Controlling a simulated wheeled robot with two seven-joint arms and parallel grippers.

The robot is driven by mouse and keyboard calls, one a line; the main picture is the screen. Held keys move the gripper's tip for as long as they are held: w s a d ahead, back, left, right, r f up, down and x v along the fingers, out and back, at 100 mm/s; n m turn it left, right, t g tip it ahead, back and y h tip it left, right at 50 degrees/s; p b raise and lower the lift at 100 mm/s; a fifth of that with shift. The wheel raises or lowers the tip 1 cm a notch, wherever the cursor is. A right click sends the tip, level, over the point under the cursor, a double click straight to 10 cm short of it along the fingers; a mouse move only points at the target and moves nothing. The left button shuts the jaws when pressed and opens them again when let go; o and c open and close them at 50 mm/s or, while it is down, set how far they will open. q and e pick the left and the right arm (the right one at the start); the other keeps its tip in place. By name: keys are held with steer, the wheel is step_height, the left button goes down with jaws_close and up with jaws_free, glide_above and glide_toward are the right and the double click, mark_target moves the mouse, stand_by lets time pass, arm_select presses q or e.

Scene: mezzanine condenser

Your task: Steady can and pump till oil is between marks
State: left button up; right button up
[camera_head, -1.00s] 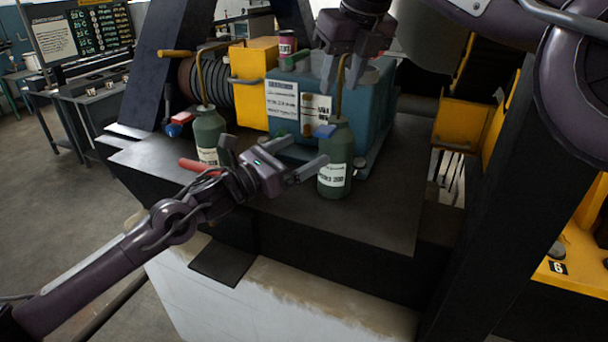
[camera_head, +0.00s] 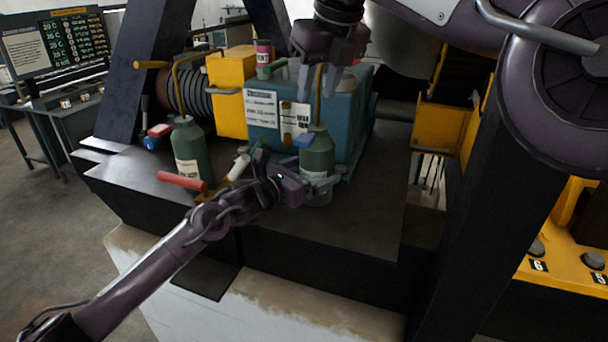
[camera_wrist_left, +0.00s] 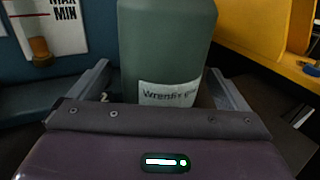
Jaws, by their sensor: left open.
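A green oil can (camera_head: 318,155) with a white label, a blue piece and a thin brass spout stands upright before the blue tank (camera_head: 352,105). My left gripper (camera_head: 300,178) is low at the can. In the left wrist view the can (camera_wrist_left: 165,40) stands between the two spread fingers of the left gripper (camera_wrist_left: 160,88), with a visible gap at the left finger. My right gripper (camera_head: 320,82) hangs above the can, its fingers apart around the spout. A MAX/MIN plate (camera_wrist_left: 65,12) sits beside a small brown gauge (camera_wrist_left: 38,45); its oil level cannot be read.
A second green can (camera_head: 190,155) stands to the left. A red-handled tool (camera_head: 182,181) lies in front of it. The dark bench top (camera_head: 370,215) is clear at the front right.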

arm_select(q)
steer(key=shift+s, duration=0.1)
steer(key=shift+r, duration=0.1)
steer(key=shift+c, duration=0.6)
steer(key=c, duration=1.7)
